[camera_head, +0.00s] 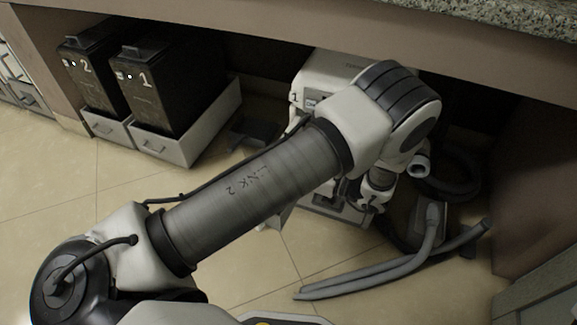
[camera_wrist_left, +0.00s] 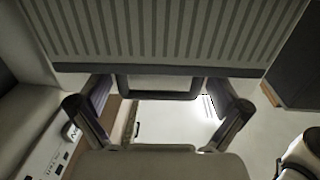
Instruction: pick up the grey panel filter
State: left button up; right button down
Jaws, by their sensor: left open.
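In the left wrist view, a grey ribbed panel (camera_wrist_left: 165,28), which looks like the panel filter, fills the top of the picture. A dark bar like a handle (camera_wrist_left: 158,87) shows below its lower edge. My left gripper (camera_wrist_left: 158,110) is open, its two fingers wide apart on either side below the panel, with nothing clearly held between them. I cannot tell whether they touch the bar. In the head view my left arm reaches under the counter to a white machine marked 1 (camera_head: 318,75) and covers much of it. I cannot pick out the panel or the fingertips there.
Two black bins, marked 2 (camera_head: 92,85) and 1 (camera_head: 160,95), stand in white trays at the left. A grey hose and tube (camera_head: 385,270) lie on the floor at the right. The counter (camera_head: 250,28) overhangs the machine. Floor at the lower left is clear.

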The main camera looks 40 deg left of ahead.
pick_arm(q)
jog(key=shift+r, duration=0.1)
jog(key=c, duration=1.6)
jog(key=shift+r, duration=0.15)
